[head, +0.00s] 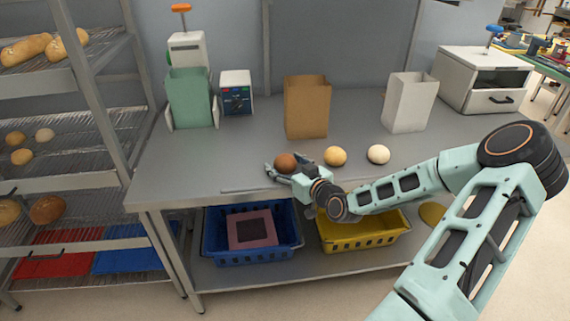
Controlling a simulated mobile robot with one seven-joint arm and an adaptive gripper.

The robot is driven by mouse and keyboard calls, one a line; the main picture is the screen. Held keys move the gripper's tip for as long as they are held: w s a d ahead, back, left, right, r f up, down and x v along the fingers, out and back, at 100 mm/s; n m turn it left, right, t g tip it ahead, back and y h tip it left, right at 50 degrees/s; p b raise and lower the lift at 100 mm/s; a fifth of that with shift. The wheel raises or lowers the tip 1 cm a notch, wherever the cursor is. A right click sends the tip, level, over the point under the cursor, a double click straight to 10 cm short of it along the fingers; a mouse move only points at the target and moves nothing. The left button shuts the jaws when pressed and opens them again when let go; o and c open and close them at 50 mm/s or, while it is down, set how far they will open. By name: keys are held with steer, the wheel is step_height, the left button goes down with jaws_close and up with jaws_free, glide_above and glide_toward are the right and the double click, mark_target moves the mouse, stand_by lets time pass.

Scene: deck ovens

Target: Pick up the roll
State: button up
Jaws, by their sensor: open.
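Three rolls sit in a row on the grey metal table (240,140): a dark brown roll (285,163) on the left, a golden roll (335,156) in the middle and a pale roll (378,154) on the right. My gripper (279,168) is open low over the table's front part, at the dark brown roll, with its fingers about the roll. Whether the fingers touch the roll I cannot tell. My gripper partly hides the roll's lower side. The golden and pale rolls stand clear of my gripper.
Behind the rolls stand a green bag (190,98), a brown bag (307,108) and a white bag (408,103). A white drawer unit (483,80) is at the back right. A bread rack (75,155) stands left. Blue (215,254) and yellow (365,244) crates lie below.

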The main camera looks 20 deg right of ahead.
mark_target(285, 156)
steer(key=shift+c, duration=0.6)
steer(key=c, duration=1)
steer(key=shift+c, duration=0.2)
steer(key=shift+r, duration=0.1)
steer(key=shift+r, duration=0.5)
step_height(285, 156, up, 2)
steer(key=shift+r, duration=0.15)
steer(key=s+a+r+p, duration=0.3)
steer(key=s+r+p, duration=0.6)
steer(key=p, duration=0.2)
steer(key=shift+s+a+r, duration=0.15)
steer(key=shift+a+r, duration=0.2)
